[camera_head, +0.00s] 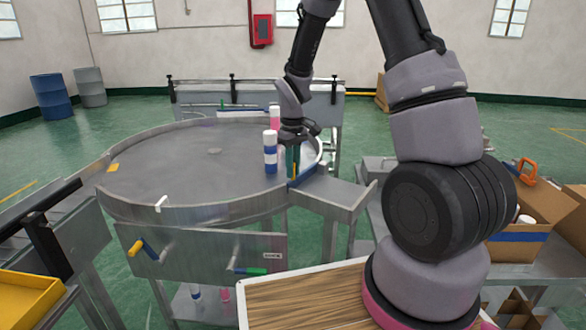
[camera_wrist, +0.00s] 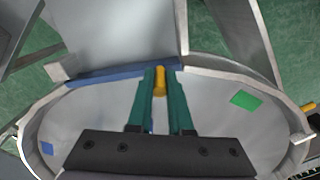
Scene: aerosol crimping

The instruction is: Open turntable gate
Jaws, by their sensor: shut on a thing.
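The turntable (camera_head: 190,160) is a round grey metal table with a raised rim. Its gate (camera_wrist: 115,73) is a blue bar on the rim, at the mouth of a metal chute; it also shows in the head view (camera_head: 304,177). In the wrist view the bar spans the gap between the rim ends. A yellow knob (camera_wrist: 160,80) stands near the bar's right end. My gripper (camera_wrist: 160,88) has its green fingers shut on the knob. In the head view my gripper (camera_head: 293,160) reaches down at the turntable's right side, and its fingertips partly hide the knob.
A white and blue can (camera_head: 270,153) stands on the turntable close left of my gripper. A pink and white can (camera_head: 275,117) stands behind. The metal chute (camera_head: 335,197) leads off right. Cardboard boxes (camera_head: 535,205) sit at far right. The turntable's left side is mostly clear.

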